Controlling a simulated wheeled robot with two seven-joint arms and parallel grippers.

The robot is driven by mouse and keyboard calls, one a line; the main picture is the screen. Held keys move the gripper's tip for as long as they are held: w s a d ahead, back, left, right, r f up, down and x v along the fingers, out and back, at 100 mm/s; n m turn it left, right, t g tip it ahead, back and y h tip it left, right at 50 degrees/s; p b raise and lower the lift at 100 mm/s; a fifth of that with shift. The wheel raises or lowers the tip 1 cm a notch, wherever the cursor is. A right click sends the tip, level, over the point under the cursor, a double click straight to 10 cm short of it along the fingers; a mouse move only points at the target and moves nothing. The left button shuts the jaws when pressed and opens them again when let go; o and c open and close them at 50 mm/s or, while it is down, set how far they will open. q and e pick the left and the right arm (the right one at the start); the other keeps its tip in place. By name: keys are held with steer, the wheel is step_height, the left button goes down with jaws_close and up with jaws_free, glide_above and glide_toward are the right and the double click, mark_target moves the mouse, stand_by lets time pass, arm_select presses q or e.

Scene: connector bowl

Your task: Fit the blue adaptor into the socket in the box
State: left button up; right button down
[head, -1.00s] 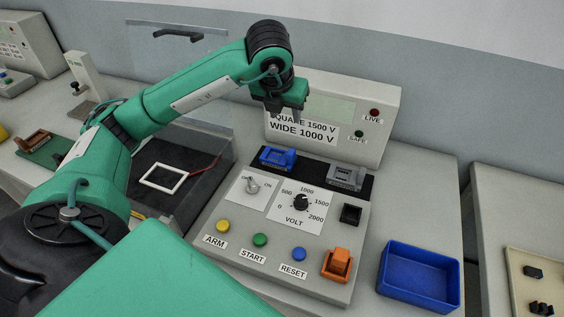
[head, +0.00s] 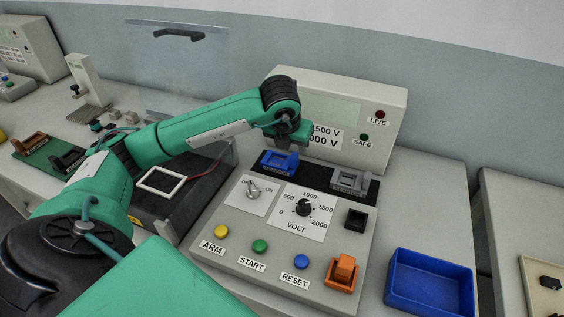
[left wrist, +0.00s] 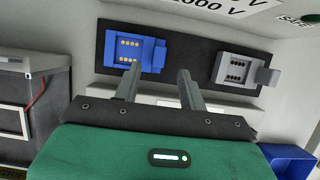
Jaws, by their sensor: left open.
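The blue adaptor (head: 279,163) sits on the black strip at the back of the grey console panel. In the left wrist view the blue adaptor (left wrist: 135,53) shows a patch of brass-coloured contacts. My left gripper (head: 292,147) is above and just behind it in the head view, its tips partly hidden. In the left wrist view my left gripper (left wrist: 158,72) has its fingers apart with nothing between them; the left finger overlaps the adaptor's lower edge. A black square socket (head: 356,218) is on the panel's right side. My right gripper is not in view.
A grey adaptor (head: 350,180) sits right of the blue one on the strip. An orange part (head: 343,269) stands at the panel's front right. A voltage dial (head: 303,207) is mid-panel. A blue bin (head: 430,283) stands right. The upright console housing (head: 390,110) rises behind.

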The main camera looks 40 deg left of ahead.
mark_target(293, 156)
arm_select(q)
steer(key=shift+w+a+f+p, duration=0.1)
steer(key=shift+w+f+p, duration=0.15)
steer(key=shift+f, duration=0.35)
steer(key=p+x, duration=0.1)
steer(key=x, duration=0.3)
steer(key=shift+a+f, duration=0.1)
steer(key=c, duration=0.9)
jaws_close()
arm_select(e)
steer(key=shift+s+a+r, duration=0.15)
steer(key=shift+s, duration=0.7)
